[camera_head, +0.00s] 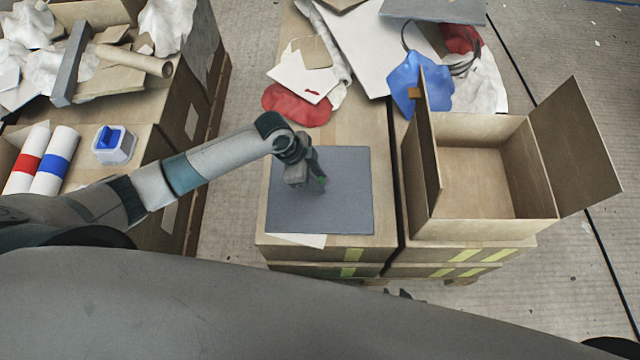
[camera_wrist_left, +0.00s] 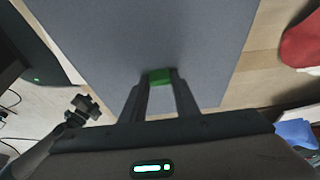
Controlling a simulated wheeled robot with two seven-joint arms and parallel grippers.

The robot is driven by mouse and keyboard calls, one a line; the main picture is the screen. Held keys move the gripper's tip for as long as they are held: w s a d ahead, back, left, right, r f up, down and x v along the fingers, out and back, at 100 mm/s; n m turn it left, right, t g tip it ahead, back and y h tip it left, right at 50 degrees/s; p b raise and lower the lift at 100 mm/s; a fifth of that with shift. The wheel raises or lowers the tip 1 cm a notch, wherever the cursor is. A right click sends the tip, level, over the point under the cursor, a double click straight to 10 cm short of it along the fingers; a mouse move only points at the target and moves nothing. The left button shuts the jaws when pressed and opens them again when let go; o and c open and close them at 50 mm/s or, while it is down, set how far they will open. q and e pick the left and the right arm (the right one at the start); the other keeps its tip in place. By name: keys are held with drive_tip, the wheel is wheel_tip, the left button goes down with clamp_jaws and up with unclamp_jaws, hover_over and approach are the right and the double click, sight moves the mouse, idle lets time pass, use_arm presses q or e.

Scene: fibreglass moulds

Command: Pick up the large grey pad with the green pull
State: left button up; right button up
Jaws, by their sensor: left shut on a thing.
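My left gripper (camera_head: 318,182) is over the pad, pointing down. The arm hides part of the pad's upper left in the head view.
An open cardboard box (camera_head: 485,180) stands close to the right. Behind the pad lie a red piece (camera_head: 297,105), white sheets and a blue piece (camera_head: 420,80). On the left are rolls (camera_head: 52,160) and a white-and-blue container (camera_head: 113,146). White paper (camera_head: 300,240) shows under the pad's front edge.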

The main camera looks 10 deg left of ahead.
use_arm(q)
drive_tip(key=shift+r, duration=0.1)
wheel_tip(320, 180, up, 10)
idle(0.6)
